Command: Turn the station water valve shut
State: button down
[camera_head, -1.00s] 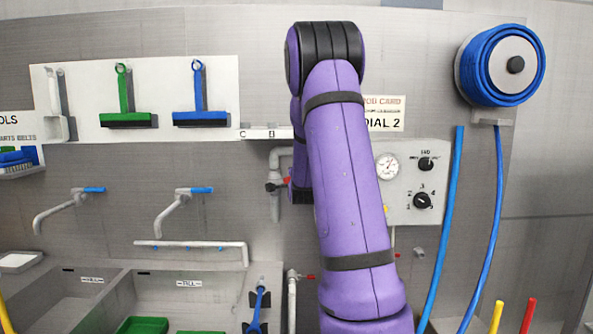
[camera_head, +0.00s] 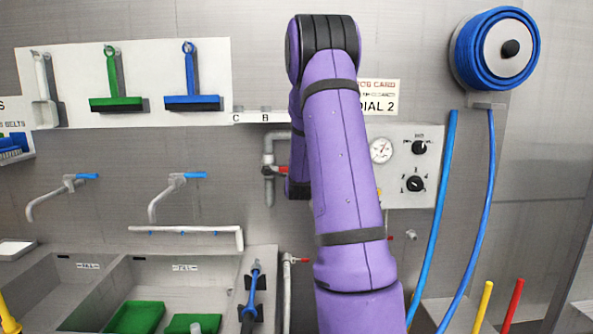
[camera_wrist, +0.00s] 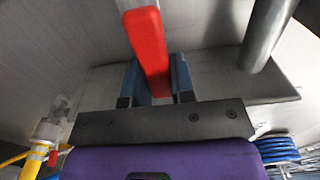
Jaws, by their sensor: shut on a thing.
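The station water valve has a red lever (camera_head: 277,170) on a grey pipe (camera_head: 268,185), to the left of my arm in the head view. The lever points right toward my gripper. In the wrist view the red lever (camera_wrist: 150,52) runs down between the two dark blue fingers of my gripper (camera_wrist: 157,80), which are shut on it. The grey pipe (camera_wrist: 266,30) stands to the right there. In the head view my purple arm hides most of the gripper; only a dark part shows beside the pipe.
A gauge-and-dial panel (camera_head: 412,190) is right of my arm. Two blue-handled taps (camera_head: 165,190) stick out above the sinks (camera_head: 110,265) at left. A smaller red-handled valve (camera_head: 298,260) is lower down. A blue hose reel (camera_head: 497,50) hangs at upper right.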

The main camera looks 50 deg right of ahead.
jog(key=shift+f, duration=0.15)
jog(key=c, duration=1)
grip_release()
jog(key=shift+o, duration=0.2)
jog(key=v, duration=1.1)
jog(key=shift+w, duration=0.15)
